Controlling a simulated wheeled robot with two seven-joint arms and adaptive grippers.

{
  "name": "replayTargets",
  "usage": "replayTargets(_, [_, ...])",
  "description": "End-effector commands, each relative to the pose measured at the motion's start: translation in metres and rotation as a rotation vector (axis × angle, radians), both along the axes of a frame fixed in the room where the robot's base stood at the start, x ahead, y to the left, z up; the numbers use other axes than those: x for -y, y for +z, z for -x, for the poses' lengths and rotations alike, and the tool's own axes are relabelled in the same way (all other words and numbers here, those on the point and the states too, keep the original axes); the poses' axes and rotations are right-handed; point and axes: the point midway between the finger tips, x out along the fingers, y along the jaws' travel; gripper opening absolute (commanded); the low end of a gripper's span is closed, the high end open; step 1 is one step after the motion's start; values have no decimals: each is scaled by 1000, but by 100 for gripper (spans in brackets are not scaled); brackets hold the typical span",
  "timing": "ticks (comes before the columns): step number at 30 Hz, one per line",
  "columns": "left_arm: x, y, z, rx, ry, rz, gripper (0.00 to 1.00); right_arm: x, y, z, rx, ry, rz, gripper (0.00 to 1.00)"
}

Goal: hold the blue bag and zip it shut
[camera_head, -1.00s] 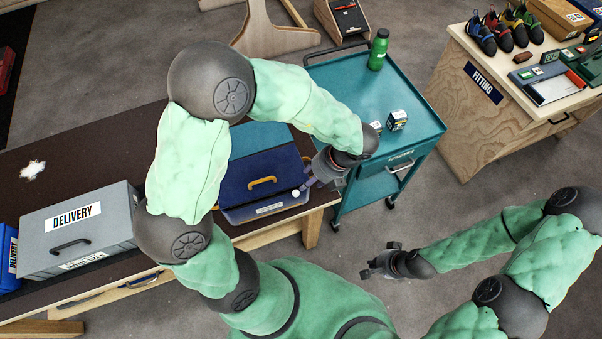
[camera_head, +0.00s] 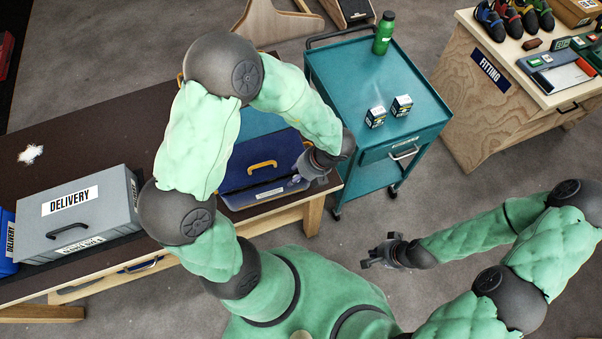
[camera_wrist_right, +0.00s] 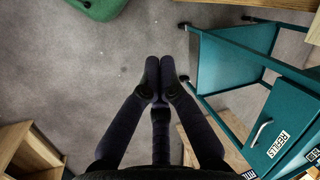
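The blue bag (camera_head: 235,180) lies on the dark bench in the head view. It has a yellow handle on top and a pale label (camera_head: 270,193) along its front edge. My left gripper (camera_head: 297,180) is at the bag's right front corner, very near or touching it. Its fingertips are small and partly hidden, so I cannot tell whether they grip anything. The zip's state cannot be made out. My right gripper (camera_head: 368,262) hangs over the floor, right of the bench and apart from the bag. In the right wrist view its fingertips (camera_wrist_right: 159,68) are together and empty.
A teal cart (camera_head: 350,80) with a green bottle (camera_head: 384,33) and two small boxes (camera_head: 402,105) stands right of the bag. A grey delivery case (camera_head: 100,225) sits on the bench's left. The fitting table (camera_head: 470,120) is at right. Floor under my right gripper is clear.

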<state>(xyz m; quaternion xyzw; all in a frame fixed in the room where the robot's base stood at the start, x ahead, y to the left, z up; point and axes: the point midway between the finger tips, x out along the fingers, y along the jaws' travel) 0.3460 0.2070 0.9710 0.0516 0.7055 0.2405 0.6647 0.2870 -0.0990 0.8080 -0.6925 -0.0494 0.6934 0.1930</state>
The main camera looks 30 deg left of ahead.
Motion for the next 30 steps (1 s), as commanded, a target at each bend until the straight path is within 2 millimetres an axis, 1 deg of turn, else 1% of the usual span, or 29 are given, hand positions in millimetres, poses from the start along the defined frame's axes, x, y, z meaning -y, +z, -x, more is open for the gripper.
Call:
replayTargets(3, [0,0,0,0,0,0,50,0,0,0,0,0,0,0])
replayTargets(4, [0,0,0,0,0,0,44,0,0,0,0,0,0,0])
replayTargets(5, [0,0,0,0,0,0,35,0,0,0,0,0,0,0])
replayTargets(6, [0,0,0,0,0,0,24,0,0,0,0,0,0,0])
replayTargets(9, [0,0,0,0,0,0,0,0,0,0,0,0,0,0])
replayTargets(16, [0,0,0,0,0,0,0,0,0,-1,2,3,0,0])
replayTargets(20, [0,0,0,0,0,0,0,-6,-1,-16,24,64,2,0])
replayTargets(23, [0,0,0,0,0,0,0,-18,-2,-42,62,172,2,0])
replayTargets(25, [0,0,0,0,0,0,0,-31,-1,-66,99,276,4,0])
replayTargets(27, [0,1,0,0,0,0,0,-47,3,-91,138,394,6,0])
replayTargets(29, [0,1,0,0,0,0,0,-61,8,-111,170,494,7,0])
replayTargets(30, [0,1,0,0,0,0,0,-72,12,-124,192,560,8,0])
